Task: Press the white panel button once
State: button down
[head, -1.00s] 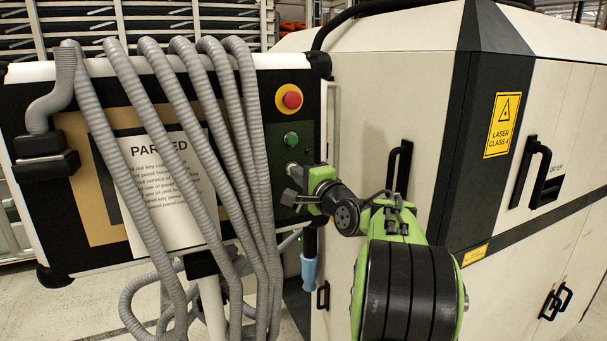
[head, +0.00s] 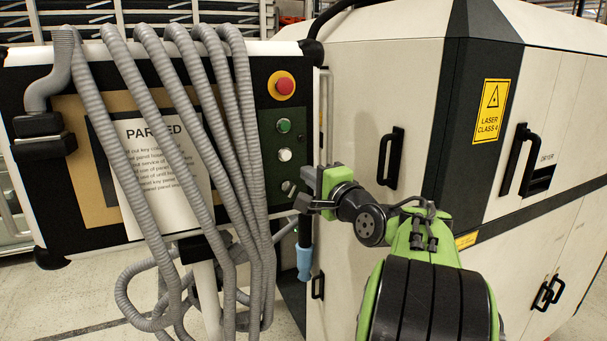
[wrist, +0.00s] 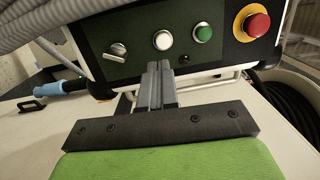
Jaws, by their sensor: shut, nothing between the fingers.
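The white panel button (head: 285,155) sits on a dark green strip at the right side of the control panel, below the green button (head: 284,125). In the wrist view the white button (wrist: 163,41) is just beyond the closed fingertips and slightly above them. My gripper (head: 303,192) is shut and empty, below and to the right of the white button in the head view. Its fingers also show in the wrist view (wrist: 161,68), pointing at the panel. A gap seems to remain between the fingertips and the button, but its size is hard to tell.
A red emergency stop (head: 284,86) on a yellow ring is above the green button. A rotary key switch (wrist: 116,51) is beside the white button in the wrist view. Grey hoses (head: 243,120) hang over the panel and a "PARKED" notice (head: 150,170). A white laser cabinet (head: 365,90) stands right.

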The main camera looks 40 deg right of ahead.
jog(key=v, duration=0.5)
jog(key=shift+r+b, duration=0.2)
jog(key=shift+b, duration=0.15)
jog(key=shift+s, duration=0.15)
